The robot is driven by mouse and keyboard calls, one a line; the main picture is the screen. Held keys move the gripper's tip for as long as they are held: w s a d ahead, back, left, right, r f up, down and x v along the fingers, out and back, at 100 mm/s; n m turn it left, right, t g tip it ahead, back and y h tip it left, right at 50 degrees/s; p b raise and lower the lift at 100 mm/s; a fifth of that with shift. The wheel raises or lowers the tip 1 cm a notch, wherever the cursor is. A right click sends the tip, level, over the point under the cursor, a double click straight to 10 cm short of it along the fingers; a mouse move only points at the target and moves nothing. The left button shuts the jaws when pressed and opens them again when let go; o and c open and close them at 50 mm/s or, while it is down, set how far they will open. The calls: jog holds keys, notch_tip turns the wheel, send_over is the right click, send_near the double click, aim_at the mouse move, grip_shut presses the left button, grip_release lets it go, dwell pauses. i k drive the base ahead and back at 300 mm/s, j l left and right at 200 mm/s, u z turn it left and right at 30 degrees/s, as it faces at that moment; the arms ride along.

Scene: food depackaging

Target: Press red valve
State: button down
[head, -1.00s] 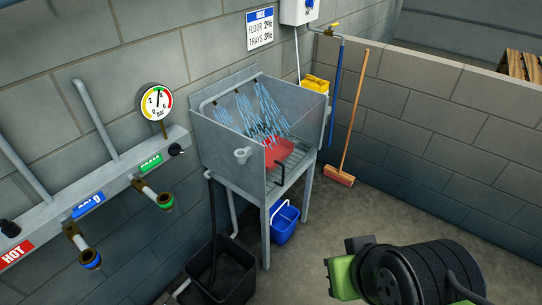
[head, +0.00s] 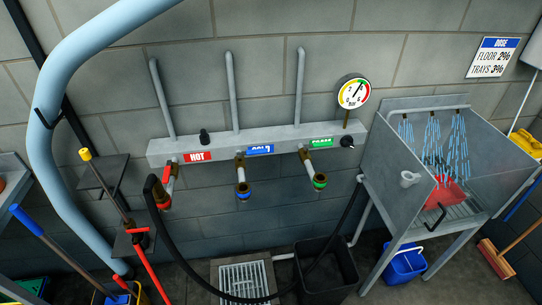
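The red-labelled HOT outlet (head: 170,170) is at the left of a grey wall manifold (head: 225,146) in the head view. A red part, apparently its valve handle (head: 167,176), shows just below the HOT label. A black hose (head: 190,268) runs from near this outlet down in a loop across the floor. The blue-ringed COLD outlet (head: 242,180) and the green-ringed FOAM outlet (head: 316,170) are to its right. My gripper is not in view.
A pressure gauge (head: 353,92) stands above the manifold's right end. A metal wash cabinet (head: 395,175) with blue water sprays is at right. A black bin (head: 328,270) and floor drain (head: 243,278) lie below. A thick light-blue pipe (head: 42,170) and long-handled tools are at left.

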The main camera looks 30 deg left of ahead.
aim_at(165, 181)
jog(key=u, duration=2.25)
jog(key=i+j+u, duration=0.6)
jog(key=i+u, duration=0.6)
jog(key=i, duration=0.2)
